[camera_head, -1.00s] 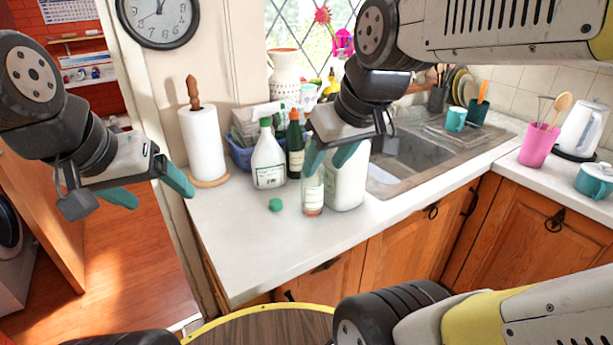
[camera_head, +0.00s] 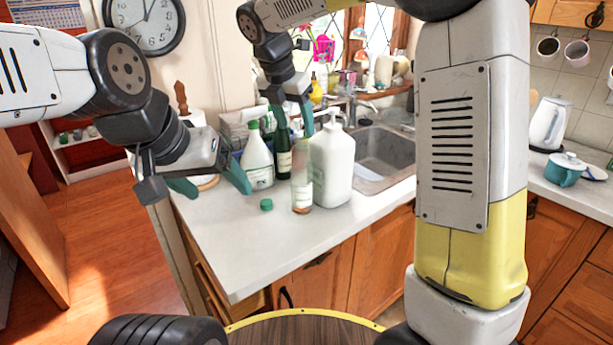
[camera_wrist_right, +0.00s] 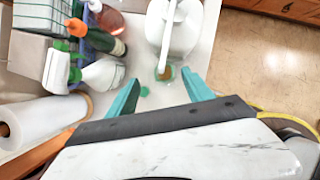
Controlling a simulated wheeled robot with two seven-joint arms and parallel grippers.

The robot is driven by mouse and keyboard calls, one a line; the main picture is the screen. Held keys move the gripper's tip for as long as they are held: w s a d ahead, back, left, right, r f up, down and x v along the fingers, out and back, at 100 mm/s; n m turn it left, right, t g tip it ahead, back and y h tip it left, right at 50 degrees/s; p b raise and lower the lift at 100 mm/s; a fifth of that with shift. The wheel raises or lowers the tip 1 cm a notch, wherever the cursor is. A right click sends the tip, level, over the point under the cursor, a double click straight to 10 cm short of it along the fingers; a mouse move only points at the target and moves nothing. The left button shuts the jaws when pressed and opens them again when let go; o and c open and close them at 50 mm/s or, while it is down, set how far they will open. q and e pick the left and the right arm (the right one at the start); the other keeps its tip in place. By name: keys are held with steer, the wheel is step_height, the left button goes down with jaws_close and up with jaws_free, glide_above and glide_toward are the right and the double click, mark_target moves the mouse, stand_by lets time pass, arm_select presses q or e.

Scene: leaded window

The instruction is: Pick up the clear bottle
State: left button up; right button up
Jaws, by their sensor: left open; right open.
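The clear bottle (camera_head: 302,187), see-through with amber liquid at its base, stands upright on the white counter in front of the white pump bottle (camera_head: 332,165). In the right wrist view, a small round brownish top (camera_wrist_right: 165,73) between the fingers looks like the clear bottle from above. My right gripper (camera_head: 292,120) is open and empty, pointing down above the bottles; it also shows in the right wrist view (camera_wrist_right: 162,85). I cannot tell its exact height over the clear bottle. My left gripper (camera_head: 212,186) is open and empty, left of the bottles near the counter's left edge.
A white bottle with a green cap (camera_head: 257,162) and a dark green bottle (camera_head: 284,158) stand close behind to the left. A loose green cap (camera_head: 266,204) lies beside the clear bottle. The front of the counter (camera_head: 250,250) is clear. The sink (camera_head: 385,155) is to the right.

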mark_target(301, 139)
steer(key=x, duration=0.6)
steer(key=shift+s+d+f, duration=0.15)
steer(key=shift+s+f, duration=0.05)
steer(key=shift+s, duration=0.1)
steer(key=shift+c, duration=0.4)
jaws_close()
